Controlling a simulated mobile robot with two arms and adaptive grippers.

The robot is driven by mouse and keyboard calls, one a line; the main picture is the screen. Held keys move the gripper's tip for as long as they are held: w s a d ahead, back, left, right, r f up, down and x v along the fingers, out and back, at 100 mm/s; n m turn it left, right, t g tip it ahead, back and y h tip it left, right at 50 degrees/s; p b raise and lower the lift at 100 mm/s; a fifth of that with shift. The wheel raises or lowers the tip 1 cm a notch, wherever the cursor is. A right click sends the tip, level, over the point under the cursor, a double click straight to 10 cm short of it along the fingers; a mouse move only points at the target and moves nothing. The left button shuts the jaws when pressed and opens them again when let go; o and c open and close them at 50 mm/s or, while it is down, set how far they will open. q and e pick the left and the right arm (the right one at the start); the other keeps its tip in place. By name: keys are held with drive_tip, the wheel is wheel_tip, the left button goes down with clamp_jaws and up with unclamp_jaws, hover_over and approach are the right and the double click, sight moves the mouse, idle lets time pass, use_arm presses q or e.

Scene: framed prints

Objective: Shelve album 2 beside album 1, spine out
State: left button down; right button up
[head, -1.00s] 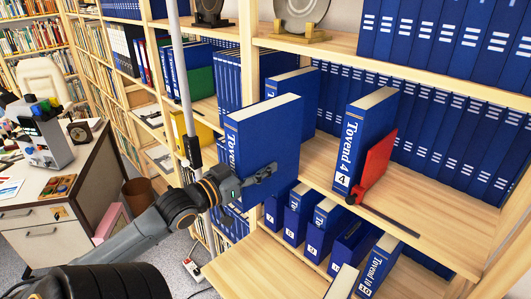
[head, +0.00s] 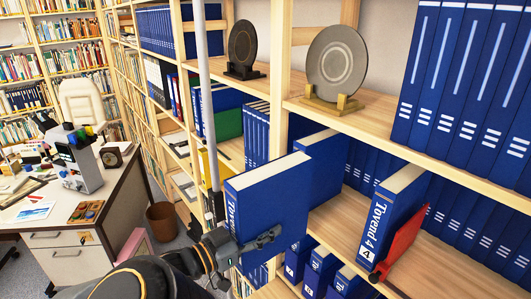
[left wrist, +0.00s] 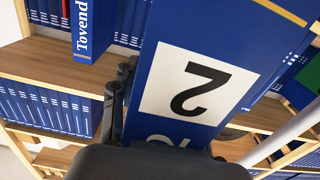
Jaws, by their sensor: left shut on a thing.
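Blue album 2 (head: 268,205) is held upright in my left gripper (head: 262,242), in front of the shelf. The left wrist view shows its spine with a large 2 (left wrist: 190,85), upside down in that picture. The gripper is shut on the album's side near the spine. Behind it, a blue album (head: 325,165) stands on the shelf; its spine label is hidden, so I cannot tell whether it is album 1. Album 4 (head: 388,215) stands to the right, spine out, against a red bookend (head: 400,243). My right gripper is not in view.
Bare shelf board (head: 345,215) shows between the standing album and album 4. More blue albums (head: 320,270) stand on the level below. An upper shelf board (head: 400,140) holds display plates (head: 336,62). A pale pole (head: 203,100) rises left of the held album.

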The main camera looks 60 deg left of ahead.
use_arm(q)
drive_tip(key=shift+w+r, duration=0.1)
drive_tip(key=shift+w+a, duration=0.1)
drive_tip(key=shift+w, duration=0.7)
drive_tip(key=shift+w+a, duration=0.2)
drive_tip(key=shift+w, duration=1.35)
drive_tip(key=shift+w+a+f, duration=0.15)
drive_tip(key=shift+w, duration=1.2)
drive_tip(key=shift+w+a+f, duration=0.1)
drive_tip(key=shift+w+a, duration=0.05)
drive_tip(key=shift+w, duration=1.2)
drive_tip(key=w+a+f+b, duration=0.1)
drive_tip(key=w+f, duration=0.1)
drive_tip(key=w, duration=1.3)
drive_tip(key=shift+w+a+b, duration=0.35)
drive_tip(key=shift+a, duration=0.05)
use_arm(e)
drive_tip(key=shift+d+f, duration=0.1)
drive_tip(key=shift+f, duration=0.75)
use_arm(q)
drive_tip(key=shift+f, duration=0.1)
